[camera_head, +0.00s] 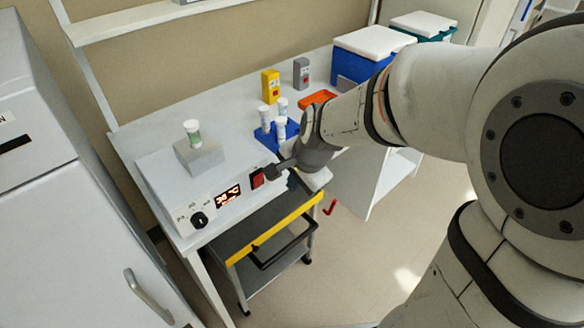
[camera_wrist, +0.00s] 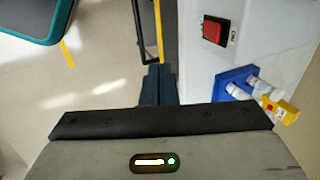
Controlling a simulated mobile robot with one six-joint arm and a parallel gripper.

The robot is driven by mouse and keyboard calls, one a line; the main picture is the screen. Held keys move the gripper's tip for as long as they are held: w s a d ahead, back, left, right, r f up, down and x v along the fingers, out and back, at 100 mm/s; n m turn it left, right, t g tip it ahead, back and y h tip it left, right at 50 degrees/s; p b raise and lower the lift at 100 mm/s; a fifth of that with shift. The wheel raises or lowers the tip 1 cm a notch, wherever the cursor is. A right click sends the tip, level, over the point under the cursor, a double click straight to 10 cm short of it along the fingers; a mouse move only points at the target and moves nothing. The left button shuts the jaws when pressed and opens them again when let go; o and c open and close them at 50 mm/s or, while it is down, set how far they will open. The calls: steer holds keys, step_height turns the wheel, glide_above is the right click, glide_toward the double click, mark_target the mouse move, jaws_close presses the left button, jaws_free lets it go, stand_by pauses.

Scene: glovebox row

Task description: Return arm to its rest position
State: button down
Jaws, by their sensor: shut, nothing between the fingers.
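My gripper (camera_head: 273,171) is at the front right of the white heater unit on the bench, close to its red switch (camera_head: 257,180). In the wrist view my gripper (camera_wrist: 158,72) points down past the bench edge, with its dark fingers together and nothing between them. The red switch (camera_wrist: 213,33) shows to the right of the fingers, apart from them. My arm comes in from the right of the head view and hides part of the bench.
The heater unit (camera_head: 165,185) carries a grey block with a green-banded vial (camera_head: 192,130). A blue rack (camera_head: 268,138) holds white-capped vials. A yellow-edged cart (camera_head: 270,240) is below. Blue box (camera_head: 350,65) stands at the back.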

steer(key=s+d+r+n+h, duration=0.2)
steer(key=s+d+r+n, duration=0.4)
steer(key=s+d+n, duration=0.4)
steer(key=s, duration=0.2)
steer(key=shift+s+d+h, duration=0.15)
steer(key=shift+s+h, duration=0.15)
steer(key=shift+s, duration=0.05)
